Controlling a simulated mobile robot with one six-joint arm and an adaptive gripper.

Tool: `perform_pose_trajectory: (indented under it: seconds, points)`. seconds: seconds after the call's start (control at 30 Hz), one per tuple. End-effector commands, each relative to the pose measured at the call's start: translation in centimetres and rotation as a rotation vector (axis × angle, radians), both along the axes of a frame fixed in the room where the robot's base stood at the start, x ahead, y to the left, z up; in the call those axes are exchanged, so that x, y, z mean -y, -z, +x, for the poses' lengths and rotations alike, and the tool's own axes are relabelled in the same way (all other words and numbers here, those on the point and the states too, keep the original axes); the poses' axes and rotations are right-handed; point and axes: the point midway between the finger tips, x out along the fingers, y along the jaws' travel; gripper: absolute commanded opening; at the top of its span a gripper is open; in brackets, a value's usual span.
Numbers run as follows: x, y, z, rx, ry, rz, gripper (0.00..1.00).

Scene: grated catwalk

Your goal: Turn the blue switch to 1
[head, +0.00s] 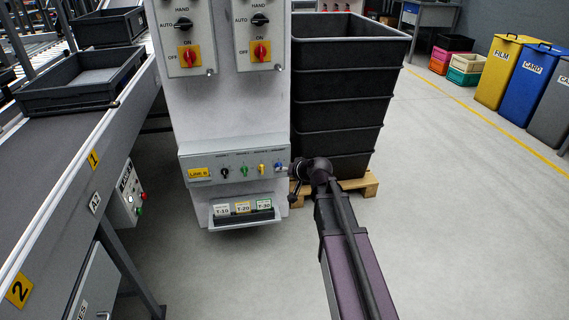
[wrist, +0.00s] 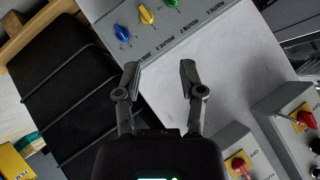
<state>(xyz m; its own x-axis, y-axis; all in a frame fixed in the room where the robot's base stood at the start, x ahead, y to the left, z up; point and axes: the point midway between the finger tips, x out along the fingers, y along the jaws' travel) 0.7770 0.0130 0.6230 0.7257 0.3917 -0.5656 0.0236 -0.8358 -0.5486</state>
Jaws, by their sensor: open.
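The blue switch (head: 277,166) is the rightmost of a row of small rotary knobs on the sloped panel of a light grey cabinet in the head view. In the wrist view the blue switch (wrist: 121,32) is at the top, beside a yellow knob (wrist: 146,14) and a green knob (wrist: 171,3). Its position marks are too small to read. My gripper (wrist: 158,74) is open and empty, its fingers apart over the grey cabinet face and clear of the knobs. In the head view my arm's end is just right of the panel, its fingertips hard to make out.
Stacked black bins (head: 345,95) on a pallet stand right of the cabinet. A conveyor (head: 60,150) runs along the left. Two larger red-handled switches (head: 188,56) sit higher on the cabinet. A label holder (head: 243,218) juts out below the panel.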

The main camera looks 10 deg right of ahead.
Motion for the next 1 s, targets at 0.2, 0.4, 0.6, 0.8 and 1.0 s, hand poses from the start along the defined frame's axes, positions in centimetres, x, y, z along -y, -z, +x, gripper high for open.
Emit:
perform_pose_trajectory:
  seconds: [0.2, 0.4, 0.6, 0.8, 1.0]
  points:
    - [-0.4, -1.7, -1.1, -0.032, -0.023, -0.024, 0.51]
    - [-0.7, -2.8, -2.0, -0.063, -0.042, -0.046, 0.51]
    - [-0.9, -3.8, -2.8, -0.093, -0.060, -0.067, 0.51]
    - [-1.1, -4.3, -3.4, -0.113, -0.071, -0.082, 0.51]
    - [-1.1, -4.4, -3.7, -0.122, -0.075, -0.088, 0.51]
